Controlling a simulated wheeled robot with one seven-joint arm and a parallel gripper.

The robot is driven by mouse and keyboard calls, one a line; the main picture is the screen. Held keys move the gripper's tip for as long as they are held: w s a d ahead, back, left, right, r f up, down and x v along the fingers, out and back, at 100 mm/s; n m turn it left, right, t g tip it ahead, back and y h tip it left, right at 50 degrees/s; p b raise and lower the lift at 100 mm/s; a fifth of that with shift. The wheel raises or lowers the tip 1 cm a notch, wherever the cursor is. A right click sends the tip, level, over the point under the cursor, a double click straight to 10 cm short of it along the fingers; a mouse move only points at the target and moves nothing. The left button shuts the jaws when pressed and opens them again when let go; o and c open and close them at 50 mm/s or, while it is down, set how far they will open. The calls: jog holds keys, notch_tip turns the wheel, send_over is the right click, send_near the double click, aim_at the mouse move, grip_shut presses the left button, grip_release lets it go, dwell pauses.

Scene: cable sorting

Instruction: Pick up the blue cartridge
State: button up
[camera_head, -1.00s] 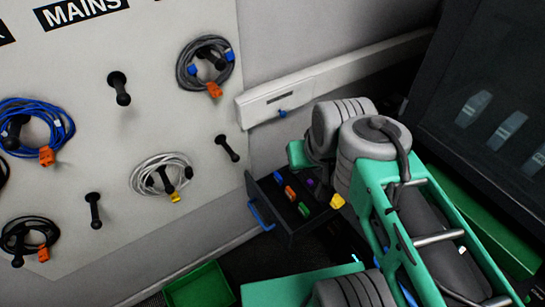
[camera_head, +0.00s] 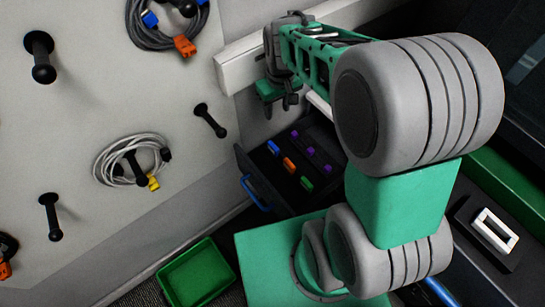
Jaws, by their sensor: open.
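The blue cartridge (camera_head: 273,147) stands in an open dark drawer (camera_head: 246,172), at the upper end of a row with an orange cartridge (camera_head: 289,165) and a green cartridge (camera_head: 307,184). My gripper (camera_head: 284,102) is at the far end of my green and grey arm, above the cartridges in the picture and apart from the blue one. It looks empty, and its jaws are open, though the fingers are small and partly dark. My arm hides the right part of the drawer.
Purple cartridges (camera_head: 310,152) form a second row right of the blue one. The drawer has a blue handle (camera_head: 256,194). A pegboard with cable coils (camera_head: 132,160) stands left. A green bin (camera_head: 197,275) is on the floor. A white wall rail (camera_head: 237,68) runs behind my gripper.

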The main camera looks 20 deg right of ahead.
jog(key=n+g+b, duration=0.1)
jog(key=g+b, duration=0.1)
jog(key=b, duration=0.1)
send_over(273, 145)
jog(key=f, duration=1.6)
jog(key=shift+d, duration=0.35)
jog(key=shift+n, duration=0.3)
jog(key=f, duration=0.2)
jog(key=f+p, duration=0.1)
jog(key=f, duration=0.2)
jog(key=f+p, duration=0.1)
jog(key=f, duration=0.1)
jog(key=shift+a+f, duration=0.15)
jog(key=shift+a, duration=0.2)
grip_shut()
